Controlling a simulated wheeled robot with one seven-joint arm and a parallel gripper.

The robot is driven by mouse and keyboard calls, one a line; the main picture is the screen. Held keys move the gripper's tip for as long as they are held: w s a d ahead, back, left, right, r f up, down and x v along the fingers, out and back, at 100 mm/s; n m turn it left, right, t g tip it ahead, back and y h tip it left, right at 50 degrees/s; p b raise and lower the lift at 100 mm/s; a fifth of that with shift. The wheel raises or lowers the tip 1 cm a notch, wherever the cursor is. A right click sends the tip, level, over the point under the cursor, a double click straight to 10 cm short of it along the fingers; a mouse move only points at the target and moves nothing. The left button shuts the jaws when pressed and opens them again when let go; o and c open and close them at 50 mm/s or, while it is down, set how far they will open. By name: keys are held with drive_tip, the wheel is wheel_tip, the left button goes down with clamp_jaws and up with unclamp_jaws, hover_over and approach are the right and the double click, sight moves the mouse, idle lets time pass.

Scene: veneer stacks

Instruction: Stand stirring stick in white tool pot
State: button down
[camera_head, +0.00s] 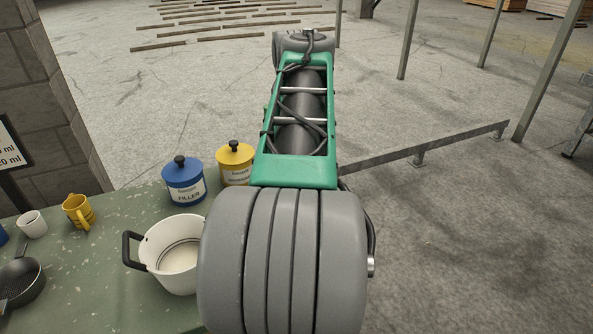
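A white pot (160,248) with a black side handle stands upright on the green table; its right side is hidden behind my arm. Its pale inside shows a dark ring and no stick in the visible part. A small white cup (32,226) stands at the far left. I cannot tell which of these is the white tool pot. No stirring stick can be made out on the visible table. My arm fills the middle of the picture, and my gripper is not in view.
A blue lidded jar (184,187) marked FILLER and a yellow lidded jar (234,168) stand behind the pot. A yellow mug (76,214) and a black pan (22,281) are at the left. The green table (100,275) has bare room between pan and pot. A metal rail (440,148) stands right.

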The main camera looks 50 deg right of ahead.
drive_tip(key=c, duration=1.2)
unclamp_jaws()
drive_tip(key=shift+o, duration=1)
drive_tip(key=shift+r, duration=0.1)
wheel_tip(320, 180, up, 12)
drive_tip(key=p, duration=1.2)
